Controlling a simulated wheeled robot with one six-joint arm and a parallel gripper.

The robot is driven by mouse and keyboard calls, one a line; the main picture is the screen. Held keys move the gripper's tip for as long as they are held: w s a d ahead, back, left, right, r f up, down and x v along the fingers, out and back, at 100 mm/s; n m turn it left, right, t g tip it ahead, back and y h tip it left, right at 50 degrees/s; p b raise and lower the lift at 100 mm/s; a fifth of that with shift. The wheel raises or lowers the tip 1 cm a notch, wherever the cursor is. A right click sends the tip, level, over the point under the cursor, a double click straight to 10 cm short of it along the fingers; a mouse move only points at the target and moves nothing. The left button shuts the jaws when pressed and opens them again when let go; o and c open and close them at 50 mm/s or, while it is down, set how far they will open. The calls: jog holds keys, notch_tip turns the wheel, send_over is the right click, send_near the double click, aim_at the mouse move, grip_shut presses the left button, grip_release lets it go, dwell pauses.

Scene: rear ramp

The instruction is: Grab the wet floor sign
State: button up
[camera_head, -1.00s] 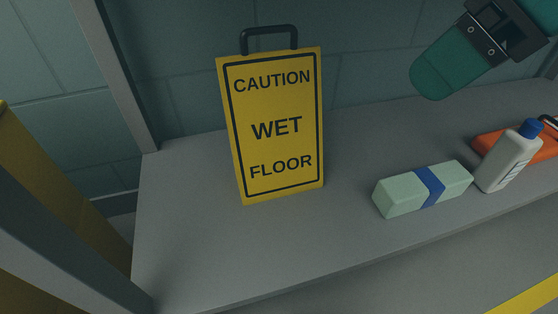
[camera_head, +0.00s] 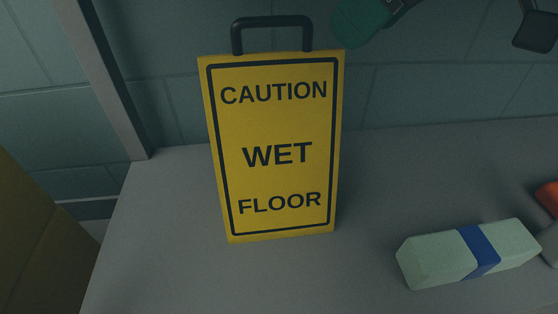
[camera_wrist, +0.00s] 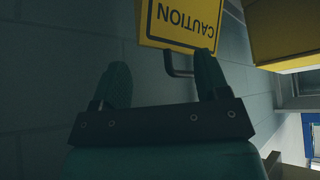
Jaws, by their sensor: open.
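The yellow wet floor sign (camera_head: 274,178) stands upright on a grey shelf (camera_head: 160,250) in the head view, close to the wall behind. Its dark handle (camera_head: 272,20) rises from its top edge. In the wrist view the sign (camera_wrist: 180,12) appears upside down, cut off at the top edge, with the handle (camera_wrist: 190,72) below it. My gripper (camera_wrist: 162,75) is open and empty. Its right finger overlaps the handle in that view, and I cannot tell whether they touch. In the head view only part of my gripper (camera_head: 362,20) shows, right of the handle.
A pale green block with a blue band (camera_head: 420,262) lies right of the sign. An orange item (camera_head: 548,197) is cut off at the right edge. A grey post (camera_head: 108,85) stands at the left. A yellow object (camera_wrist: 285,35) sits upper right in the wrist view. The shelf left of the sign is bare.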

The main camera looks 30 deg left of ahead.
aim_at(313, 50)
jog(key=a+f+b, duration=0.1)
jog(key=a, duration=0.1)
jog(key=a+f+b, duration=0.1)
jog(key=a+f, duration=0.1)
jog(key=a+f+b, duration=0.1)
jog(key=a, duration=0.1)
jog(key=shift+w+f, duration=0.2)
jog(key=shift+f, duration=0.05)
jog(key=shift+r, duration=0.15)
